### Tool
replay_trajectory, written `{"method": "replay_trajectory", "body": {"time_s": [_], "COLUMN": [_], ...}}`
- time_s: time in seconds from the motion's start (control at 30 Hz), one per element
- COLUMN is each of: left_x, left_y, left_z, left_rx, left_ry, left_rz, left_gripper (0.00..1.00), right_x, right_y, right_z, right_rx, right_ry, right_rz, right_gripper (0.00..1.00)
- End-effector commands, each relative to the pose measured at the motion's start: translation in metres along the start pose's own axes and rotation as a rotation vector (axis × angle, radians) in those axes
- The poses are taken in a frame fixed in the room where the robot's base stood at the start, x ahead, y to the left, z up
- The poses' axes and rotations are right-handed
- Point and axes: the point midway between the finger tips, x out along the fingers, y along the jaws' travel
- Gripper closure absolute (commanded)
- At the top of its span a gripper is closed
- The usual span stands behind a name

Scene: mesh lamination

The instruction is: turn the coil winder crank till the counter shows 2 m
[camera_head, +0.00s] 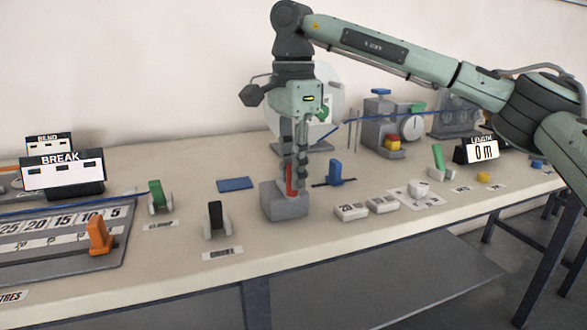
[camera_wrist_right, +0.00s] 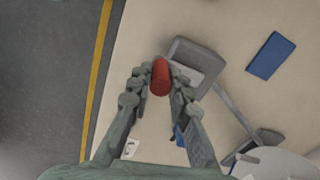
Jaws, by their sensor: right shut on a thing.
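The length counter (camera_head: 482,151) stands at the right of the bench and reads 0 m. My right gripper (camera_head: 297,182) points down and is shut on an upright red handle (camera_head: 289,180) above a grey block (camera_head: 284,205). In the right wrist view the red handle (camera_wrist_right: 160,77) sits between the two fingertips, with the grey block (camera_wrist_right: 188,62) beyond it. A pale round disc (camera_head: 332,100) stands behind the gripper, partly hidden by it. How the handle joins the disc is hidden. My left gripper is not in view.
A blue line (camera_head: 372,117) runs from near the disc to the grey machine with a dial (camera_head: 411,124). A blue plate (camera_head: 235,184), a blue lever (camera_head: 335,172) and white blocks (camera_head: 351,212) lie near the gripper. BREAK sign (camera_head: 62,168) and orange slider (camera_head: 99,236) are left.

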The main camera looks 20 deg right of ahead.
Motion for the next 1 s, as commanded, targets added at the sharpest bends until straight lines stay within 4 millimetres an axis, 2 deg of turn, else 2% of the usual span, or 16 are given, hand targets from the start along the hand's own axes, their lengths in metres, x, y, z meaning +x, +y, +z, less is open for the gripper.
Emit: {"method": "replay_trajectory", "body": {"time_s": [0.37,1.0], "left_x": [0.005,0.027], "left_y": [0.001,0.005], "left_z": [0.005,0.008], "left_rx": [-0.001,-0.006], "left_ry": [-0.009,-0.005], "left_rz": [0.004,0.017], "left_gripper": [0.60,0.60], "right_x": [0.000,-0.001], "right_y": [-0.003,-0.021], "right_z": [0.011,0.035], "right_rx": [0.185,0.787], "right_ry": [-0.001,0.000], "right_rz": [0.002,0.003], "right_gripper": [1.00,1.00]}}
